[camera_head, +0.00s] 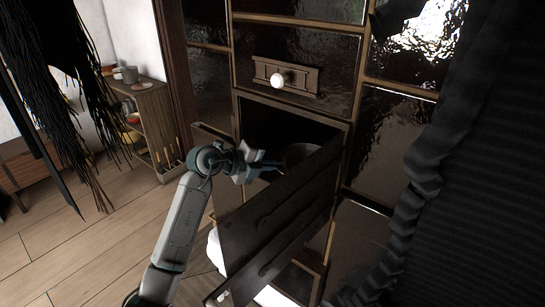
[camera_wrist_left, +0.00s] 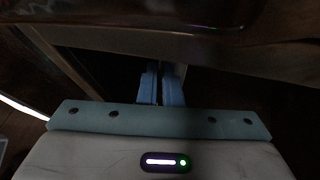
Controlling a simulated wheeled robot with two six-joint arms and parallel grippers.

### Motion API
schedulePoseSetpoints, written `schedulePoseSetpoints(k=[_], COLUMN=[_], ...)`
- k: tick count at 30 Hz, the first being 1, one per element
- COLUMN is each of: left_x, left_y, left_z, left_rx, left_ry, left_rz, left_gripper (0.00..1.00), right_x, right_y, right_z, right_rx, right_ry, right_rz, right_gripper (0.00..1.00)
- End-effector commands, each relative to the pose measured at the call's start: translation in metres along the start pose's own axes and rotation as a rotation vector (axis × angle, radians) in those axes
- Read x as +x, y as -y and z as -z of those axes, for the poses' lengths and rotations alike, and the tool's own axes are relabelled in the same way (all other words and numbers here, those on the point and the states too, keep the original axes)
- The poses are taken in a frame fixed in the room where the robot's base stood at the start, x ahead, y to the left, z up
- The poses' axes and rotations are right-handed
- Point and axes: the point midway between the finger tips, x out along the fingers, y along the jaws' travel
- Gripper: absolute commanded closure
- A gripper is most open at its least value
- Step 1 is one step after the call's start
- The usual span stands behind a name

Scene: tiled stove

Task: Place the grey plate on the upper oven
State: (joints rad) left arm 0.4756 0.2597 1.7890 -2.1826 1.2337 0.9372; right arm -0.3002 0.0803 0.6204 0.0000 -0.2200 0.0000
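A dark grey round thing (camera_head: 298,153), perhaps the grey plate, shows in the open oven compartment (camera_head: 272,120) in the head view. The oven door and shadow hide part of it. My left gripper (camera_head: 276,166) is at the compartment's mouth, its tips by the round thing's left side; I cannot tell if they touch. In the left wrist view the blue fingers (camera_wrist_left: 160,88) are close together with a narrow gap. It is too dark to tell whether anything is between them. My right gripper is not in view.
The dark oven door (camera_head: 275,215) hangs open in front of my left gripper. A wooden shelf (camera_head: 155,120) with dishes stands at the left. Dark ribbed cloth (camera_head: 450,170) fills the right. The wooden floor (camera_head: 75,255) at lower left is clear.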

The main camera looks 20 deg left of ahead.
Motion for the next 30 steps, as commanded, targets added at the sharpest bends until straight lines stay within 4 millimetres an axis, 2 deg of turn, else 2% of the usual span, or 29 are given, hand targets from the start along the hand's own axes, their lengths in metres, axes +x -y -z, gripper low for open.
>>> schedulePoseSetpoints(k=[2, 13, 15, 23, 26, 30], left_x=[0.001, 0.004, 0.003, 0.003, -0.002, -0.021], left_y=[0.003, -0.003, -0.003, -0.002, -0.003, -0.007], left_z=[-0.001, -0.001, -0.001, -0.001, -0.001, -0.001], left_rx=[0.0, 0.002, 0.002, 0.001, 0.004, 0.007], left_ry=[0.001, 0.001, 0.001, 0.001, 0.003, 0.004], left_rz=[0.004, 0.004, 0.002, 0.002, 0.002, 0.0], left_gripper=[1.0, 1.0, 0.86, 0.86, 0.86, 0.86], right_x=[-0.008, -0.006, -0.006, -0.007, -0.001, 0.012], right_y=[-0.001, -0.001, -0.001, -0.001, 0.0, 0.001], right_z=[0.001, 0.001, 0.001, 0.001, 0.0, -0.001], right_rx=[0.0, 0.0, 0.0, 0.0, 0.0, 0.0], right_ry=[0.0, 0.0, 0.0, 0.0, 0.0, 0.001], right_rz=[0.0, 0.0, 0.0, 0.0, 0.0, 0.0], right_gripper=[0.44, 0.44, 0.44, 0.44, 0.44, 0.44])
